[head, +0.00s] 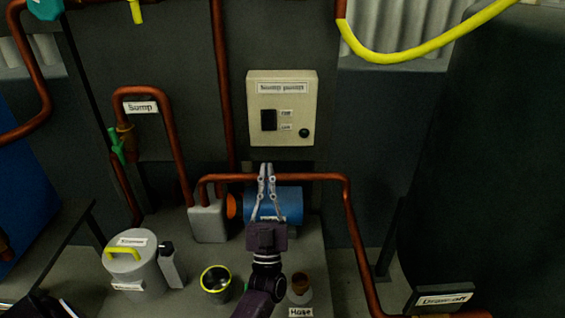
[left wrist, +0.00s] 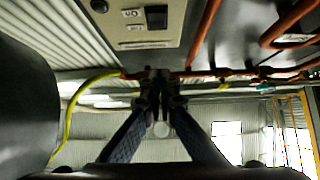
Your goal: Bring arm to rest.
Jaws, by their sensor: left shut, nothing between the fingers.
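My left gripper (head: 266,170) is in the middle of the head view, its arm coming up from the bottom. Its fingers are together and hold nothing. It shows in front of the blue pump motor (head: 288,203) and the copper pipe, below the beige pump control box (head: 282,105). In the left wrist view the two fingers (left wrist: 158,75) meet near the centre, with the control box (left wrist: 147,20) behind them at the top. Whether the fingertips touch the pipe is hard to tell. My right gripper is not in view.
A grey lidded strainer pot (head: 145,270) with a yellow handle stands at left. A yellow-rimmed cup (head: 216,282) and a small copper-topped fitting (head: 300,286) stand near the arm. A copper pipe (head: 347,210) bends down at right. A large dark tank (head: 480,150) fills the right side.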

